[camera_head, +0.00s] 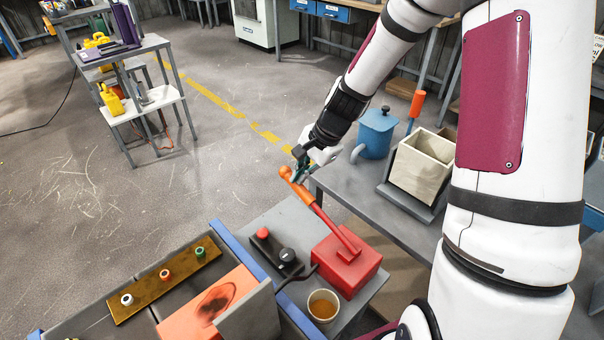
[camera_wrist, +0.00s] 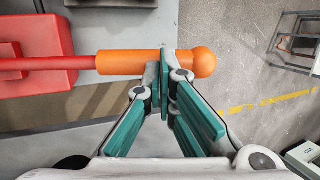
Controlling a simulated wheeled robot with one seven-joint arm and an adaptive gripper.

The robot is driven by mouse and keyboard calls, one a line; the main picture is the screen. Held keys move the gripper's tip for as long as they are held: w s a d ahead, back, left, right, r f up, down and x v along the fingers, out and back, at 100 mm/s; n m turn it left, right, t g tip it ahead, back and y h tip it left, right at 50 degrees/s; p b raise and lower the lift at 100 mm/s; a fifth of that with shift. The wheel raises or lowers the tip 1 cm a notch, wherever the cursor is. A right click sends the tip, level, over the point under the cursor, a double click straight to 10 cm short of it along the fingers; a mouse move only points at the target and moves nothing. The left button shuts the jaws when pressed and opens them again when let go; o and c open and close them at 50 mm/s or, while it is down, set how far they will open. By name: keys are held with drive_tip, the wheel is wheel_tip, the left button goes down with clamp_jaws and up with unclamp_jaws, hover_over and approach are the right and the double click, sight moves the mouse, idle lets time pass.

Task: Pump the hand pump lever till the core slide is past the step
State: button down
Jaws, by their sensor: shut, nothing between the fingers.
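The red hand pump (camera_head: 342,265) stands on a grey bench. Its lever, with a red rod and an orange ball-ended grip (camera_head: 302,191), slants up toward the upper left. My gripper (camera_head: 300,160) is at the upper end of the grip. In the wrist view the grip (camera_wrist: 120,62) lies across the picture, and my shut, empty fingertips (camera_wrist: 165,72) overlap it near the ball. I cannot tell whether they touch it. An orange block with a dark mark (camera_head: 215,297) sits in the machine to the left. I cannot tell which part is the core slide or the step.
A small black box with a red button and black knob (camera_head: 275,248) and a cup of brown liquid (camera_head: 323,306) are beside the pump. A blue can (camera_head: 375,133) and a pale open box (camera_head: 423,165) stand behind.

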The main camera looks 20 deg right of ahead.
drive_tip(key=shift+w+a+f+g+h+b, duration=0.2)
drive_tip(key=shift+w+f+g+b, duration=0.15)
drive_tip(key=shift+f, duration=0.35)
drive_tip(key=shift+w+a+f+g+h+b, duration=0.1)
drive_tip(key=shift+w+a+f+g+b, duration=0.2)
drive_tip(key=shift+f, duration=0.4)
wheel_tip(320, 180, down, 8)
drive_tip(key=w+g+h+b, duration=0.1)
drive_tip(key=g+b, duration=0.2)
drive_tip(key=shift+w+f, duration=0.2)
drive_tip(key=shift+a+f, duration=0.1)
drive_tip(key=shift+f, duration=0.05)
drive_tip(key=v, duration=1.2)
drive_tip(key=shift+w+a+r, duration=0.15)
drive_tip(key=shift+a+r, duration=0.05)
drive_tip(key=shift+r, duration=0.2)
drive_tip(key=shift+d, duration=0.1)
